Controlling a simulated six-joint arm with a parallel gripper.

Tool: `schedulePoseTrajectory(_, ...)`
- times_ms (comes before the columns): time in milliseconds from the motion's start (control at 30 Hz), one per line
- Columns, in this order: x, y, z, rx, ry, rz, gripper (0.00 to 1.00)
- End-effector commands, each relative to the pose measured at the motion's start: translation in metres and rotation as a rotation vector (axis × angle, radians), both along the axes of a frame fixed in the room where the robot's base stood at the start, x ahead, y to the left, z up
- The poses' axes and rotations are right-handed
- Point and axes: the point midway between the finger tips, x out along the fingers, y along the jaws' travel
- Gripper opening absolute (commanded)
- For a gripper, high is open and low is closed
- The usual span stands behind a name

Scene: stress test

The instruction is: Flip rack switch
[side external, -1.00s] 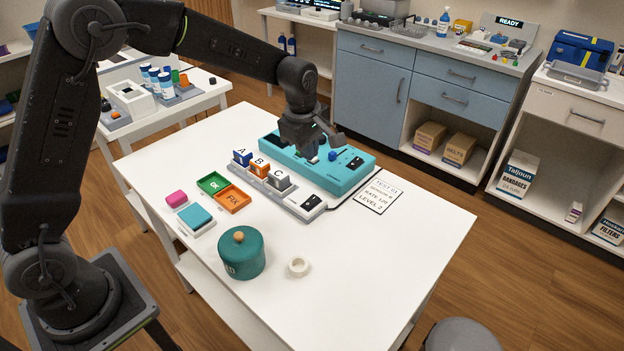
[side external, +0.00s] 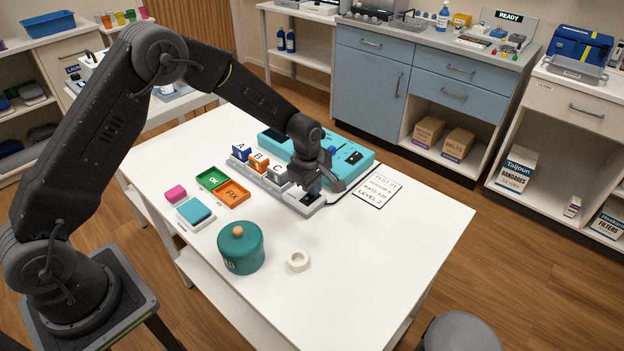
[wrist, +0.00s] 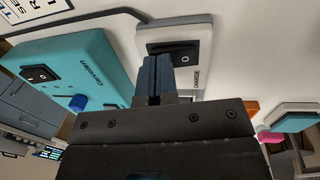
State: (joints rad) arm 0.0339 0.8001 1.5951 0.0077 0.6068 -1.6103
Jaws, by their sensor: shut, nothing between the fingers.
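The white and grey rack (side external: 303,202) lies on the white table and holds blocks A (side external: 241,152), B (side external: 258,162) and C, which is partly covered by my arm. At its near right end is a black rocker switch (wrist: 180,50), clear in the wrist view, in a dark frame beside a "CHARGE" label. My gripper (side external: 314,191) is shut and empty, pointing down over that end of the rack. In the wrist view its blue fingertips (wrist: 152,62) overlap the left part of the switch; I cannot tell whether they touch it. The side view hides most of the switch.
A turquoise device (side external: 352,162) stands right behind the rack, with its own black switch (wrist: 40,73) and blue knob (wrist: 78,102). A printed card (side external: 377,191) lies to the right. A teal pot (side external: 241,250) and white ring (side external: 298,261) stand in front. The table's right front is clear.

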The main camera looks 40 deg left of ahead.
Motion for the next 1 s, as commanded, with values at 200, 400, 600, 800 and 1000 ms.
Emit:
schedulePoseTrajectory(200,0.0,0.0,0.0,0.0,0.0,0.0,0.0)
schedulePoseTrajectory(400,0.004,0.0,-0.011,0.0,0.002,0.001,0.0)
schedulePoseTrajectory(600,0.008,0.0,-0.015,0.001,0.001,0.0,0.0)
schedulePoseTrajectory(800,0.006,0.001,-0.016,0.001,0.003,-0.001,0.0)
schedulePoseTrajectory(1000,0.0,0.001,-0.015,0.002,0.006,-0.001,0.0)
